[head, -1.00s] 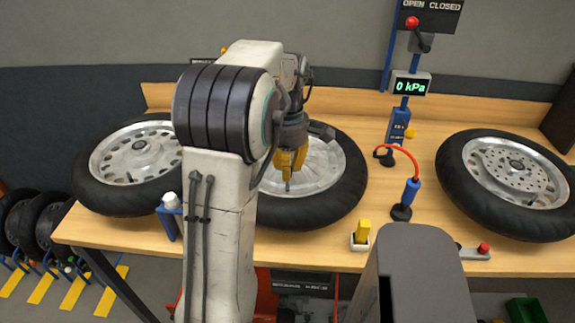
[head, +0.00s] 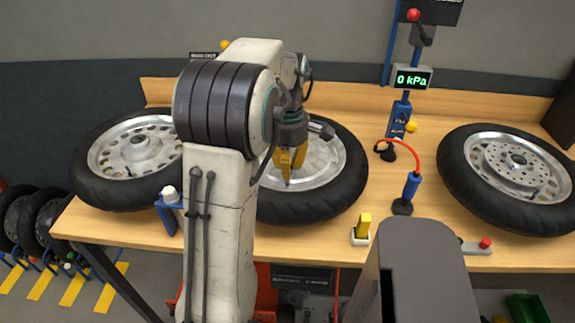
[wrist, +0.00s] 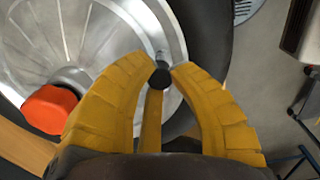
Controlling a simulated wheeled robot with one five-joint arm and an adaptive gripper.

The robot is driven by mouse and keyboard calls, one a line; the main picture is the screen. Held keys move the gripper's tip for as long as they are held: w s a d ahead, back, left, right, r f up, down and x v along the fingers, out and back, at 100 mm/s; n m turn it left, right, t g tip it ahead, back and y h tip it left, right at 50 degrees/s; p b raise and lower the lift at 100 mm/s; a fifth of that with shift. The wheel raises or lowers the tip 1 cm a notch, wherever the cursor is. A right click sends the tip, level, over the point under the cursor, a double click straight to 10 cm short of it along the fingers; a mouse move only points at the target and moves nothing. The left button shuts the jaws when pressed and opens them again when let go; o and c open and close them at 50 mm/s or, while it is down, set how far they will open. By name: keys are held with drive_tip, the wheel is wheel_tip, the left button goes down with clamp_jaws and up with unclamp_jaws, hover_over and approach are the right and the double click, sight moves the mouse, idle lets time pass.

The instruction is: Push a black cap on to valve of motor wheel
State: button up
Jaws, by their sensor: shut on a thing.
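My gripper (head: 288,182) reaches down over the middle wheel (head: 352,190), its yellow fingers near the rim. In the wrist view the fingers (wrist: 162,74) are shut on a small black cap (wrist: 160,78). A thin grey valve stem (wrist: 160,57) shows right by the cap, in line with it, beside the silver rim of the wheel (wrist: 70,35). I cannot tell how far the cap sits on the stem. The cap is too small to make out in the head view. My arm hides the left part of the wheel.
An orange-red knob (wrist: 47,110) shows at the left of the wrist view. Other wheels lie left (head: 130,150) and right (head: 515,170) on the wooden bench (head: 440,245).

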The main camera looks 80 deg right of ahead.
drive_tip(key=shift+f+b, duration=0.55)
drive_tip(key=shift+f, duration=0.25)
idle(0.4)
drive_tip(key=o, duration=0.8)
drive_tip(key=shift+r, duration=0.2)
drive_tip(key=shift+r+p, duration=4.95)
drive_tip(key=shift+r, duration=0.4)
